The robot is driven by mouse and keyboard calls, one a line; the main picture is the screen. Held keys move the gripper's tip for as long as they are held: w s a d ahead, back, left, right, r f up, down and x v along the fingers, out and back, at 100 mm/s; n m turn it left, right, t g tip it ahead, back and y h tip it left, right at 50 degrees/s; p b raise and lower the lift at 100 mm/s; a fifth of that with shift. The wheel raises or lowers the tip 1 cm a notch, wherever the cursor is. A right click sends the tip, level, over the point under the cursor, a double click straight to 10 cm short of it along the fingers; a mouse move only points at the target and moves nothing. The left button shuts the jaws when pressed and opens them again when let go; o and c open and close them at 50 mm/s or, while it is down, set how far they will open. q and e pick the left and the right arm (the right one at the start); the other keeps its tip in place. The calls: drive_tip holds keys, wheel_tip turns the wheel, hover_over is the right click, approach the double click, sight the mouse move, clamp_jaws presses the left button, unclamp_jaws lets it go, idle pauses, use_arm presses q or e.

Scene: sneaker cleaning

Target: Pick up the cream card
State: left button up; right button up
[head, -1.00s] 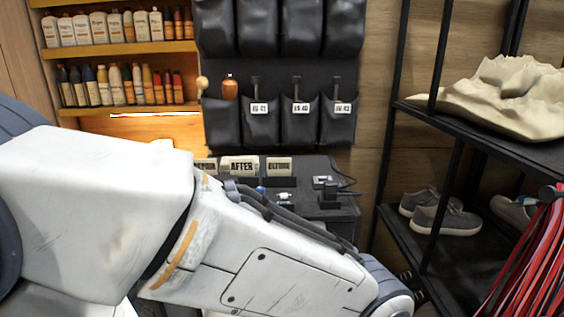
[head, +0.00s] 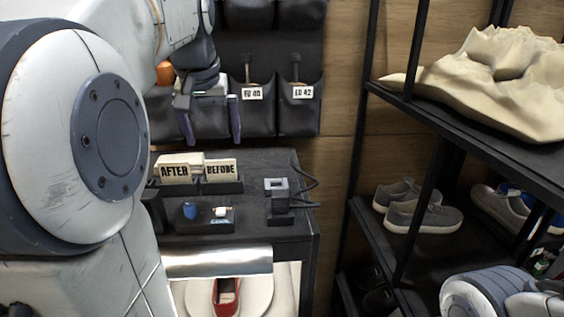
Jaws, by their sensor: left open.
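Cream cards stand upright in small black holders on the dark cart top. One reads AFTER (head: 174,173) and the one to its right reads BEFORE (head: 221,170). More pale card edges show behind the AFTER card. Which one is the cream card of the task I cannot tell. My left gripper (head: 211,138) is open and empty, fingers pointing down. In the picture it hangs above the cards, in front of the black wall pockets, apart from the cards. My right gripper is not in view.
On the cart (head: 265,232) are a small tray (head: 205,226) with a blue item and a white item, and a dark device (head: 279,202) with a cable. A red shoe (head: 227,297) sits below. A black shelf (head: 485,150) with grey sneakers (head: 422,210) stands at the right.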

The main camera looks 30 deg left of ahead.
sight(219, 161)
use_arm(q)
drive_tip(key=x, duration=0.4)
drive_tip(key=shift+w+a+f, duration=0.1)
drive_tip(key=shift+a+f, duration=0.1)
drive_tip(key=shift+a, duration=0.05)
drive_tip(key=p+x, duration=0.2)
drive_tip(key=x, duration=0.2)
drive_tip(key=shift+w+f, duration=0.3)
drive_tip(key=shift+f, duration=0.05)
drive_tip(key=shift+w+a+f, duration=0.1)
drive_tip(key=shift+f, duration=0.2)
drive_tip(key=c, duration=1)
